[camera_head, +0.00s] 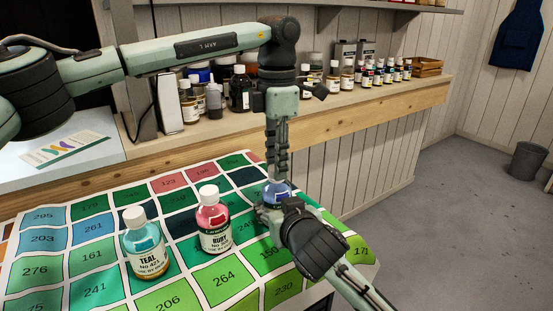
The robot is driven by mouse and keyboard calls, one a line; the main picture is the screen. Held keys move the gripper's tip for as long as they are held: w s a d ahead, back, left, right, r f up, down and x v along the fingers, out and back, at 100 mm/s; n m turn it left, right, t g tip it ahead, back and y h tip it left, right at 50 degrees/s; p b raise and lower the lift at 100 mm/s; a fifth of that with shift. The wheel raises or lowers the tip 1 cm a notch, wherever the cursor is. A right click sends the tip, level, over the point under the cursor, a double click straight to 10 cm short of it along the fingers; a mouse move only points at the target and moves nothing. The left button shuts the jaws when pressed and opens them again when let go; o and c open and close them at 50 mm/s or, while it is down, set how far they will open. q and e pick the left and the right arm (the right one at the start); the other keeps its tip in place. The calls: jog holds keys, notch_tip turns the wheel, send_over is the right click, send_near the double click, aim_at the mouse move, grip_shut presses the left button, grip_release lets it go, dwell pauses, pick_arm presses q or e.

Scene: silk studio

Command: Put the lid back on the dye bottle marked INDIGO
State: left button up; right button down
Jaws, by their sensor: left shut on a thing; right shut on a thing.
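A bottle of blue dye (279,190), by its colour the INDIGO one, stands on the numbered swatch cloth at the cloth's right part. Its name label is hidden. My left gripper (276,174) points straight down just above the bottle. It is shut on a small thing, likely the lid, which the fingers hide. I cannot tell whether the lid touches the bottle's neck. My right gripper (268,213) comes in from the lower right and is shut around the blue bottle's lower body.
A capped pink RUBY bottle (214,219) stands just left of the blue bottle. A capped TEAL bottle (146,243) stands farther left on the swatch cloth (222,272). Behind, a wooden shelf (330,110) holds several bottles and tins. Open floor lies at the right.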

pick_arm(q)
jog(key=m, duration=0.7)
jog(key=shift+m, duration=0.4)
jog(key=m, duration=2.2)
jog(key=shift+f, duration=0.1)
jog(key=o, duration=0.7)
jog(key=shift+c, duration=0.2)
